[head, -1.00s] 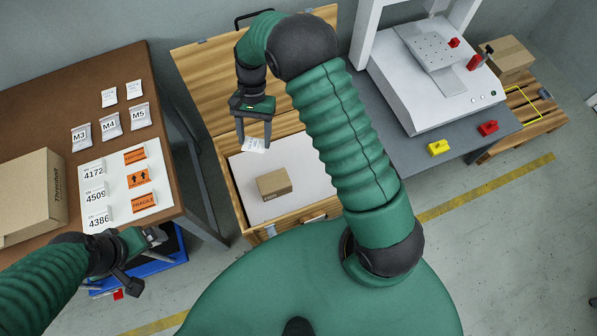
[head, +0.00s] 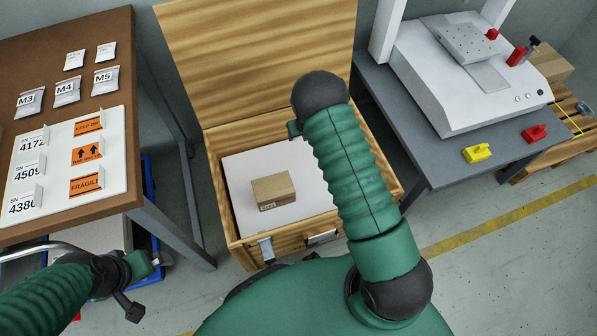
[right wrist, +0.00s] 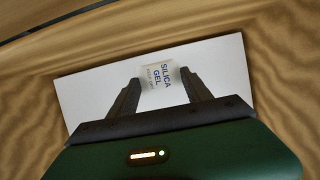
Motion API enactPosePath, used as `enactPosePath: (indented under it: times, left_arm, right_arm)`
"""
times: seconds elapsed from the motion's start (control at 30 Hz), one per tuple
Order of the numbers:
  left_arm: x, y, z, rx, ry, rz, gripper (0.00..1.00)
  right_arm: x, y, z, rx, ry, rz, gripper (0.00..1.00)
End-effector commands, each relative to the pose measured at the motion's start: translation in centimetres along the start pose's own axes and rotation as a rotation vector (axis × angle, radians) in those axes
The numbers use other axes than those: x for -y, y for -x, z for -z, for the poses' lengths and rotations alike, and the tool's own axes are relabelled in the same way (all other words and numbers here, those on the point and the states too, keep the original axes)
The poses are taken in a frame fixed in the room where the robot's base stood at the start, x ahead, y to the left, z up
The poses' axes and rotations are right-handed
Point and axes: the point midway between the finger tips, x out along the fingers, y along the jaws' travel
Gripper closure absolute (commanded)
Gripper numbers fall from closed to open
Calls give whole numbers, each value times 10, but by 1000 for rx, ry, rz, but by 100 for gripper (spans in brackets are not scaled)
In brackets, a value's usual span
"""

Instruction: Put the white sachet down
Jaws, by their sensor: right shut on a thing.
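The white sachet (right wrist: 157,76), printed "SILICA GEL", is between the fingertips of my right gripper (right wrist: 160,80) in the right wrist view. The gripper is shut on it. Below it are a white panel (right wrist: 222,72) and wood grain; whether the sachet touches the panel I cannot tell. In the head view my right arm hides this gripper and the sachet. The arm reaches over the open wooden crate (head: 222,205), which has a white floor and a small cardboard box (head: 273,190) in it. My left gripper (head: 158,259) is at the lower left, its fingers unclear.
A brown table (head: 100,20) at left holds two small white sachets (head: 90,56), bags marked M3, M4 and M5, and a label board (head: 60,165). A grey table (head: 400,150) at right carries a white machine (head: 430,80) and yellow and red blocks. The crate lid (head: 255,60) stands open.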

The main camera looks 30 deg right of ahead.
Motion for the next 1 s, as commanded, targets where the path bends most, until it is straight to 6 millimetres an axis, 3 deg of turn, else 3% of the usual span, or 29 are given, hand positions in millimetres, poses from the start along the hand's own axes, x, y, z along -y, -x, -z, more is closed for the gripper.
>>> enactPosePath:
  times: [0.03,0.1,0.4,0.47,0.5,0.7,0.73,0.87,1.0]
  left_arm:
    - [0,-16,-4,0,0,0,0]
    - [0,-29,-7,0,0,0,0]
    - [0,-63,-15,1,0,0,0]
    - [0,-63,-15,1,0,0,0]
    - [0,-61,-15,1,0,0,0]
    - [0,-60,-14,0,0,0,0]
    - [0,-60,-14,0,0,0,0]
    - [0,-60,-14,1,0,0,0]
    - [0,-60,-14,1,0,0,0]
  right_arm:
    - [0,-19,9,-3,0,-1,81]
    - [0,-36,16,-4,0,-2,81]
    - [0,-81,35,-2,4,-3,81]
    - [-1,-82,36,-2,4,-3,81]
    - [-1,-81,35,-2,4,-3,87]
    - [-1,-81,36,-3,5,-4,87]
    - [-1,-81,35,-3,5,-4,40]
    - [-1,-80,35,-3,5,-3,23]
    - [-1,-80,35,-3,6,-3,21]
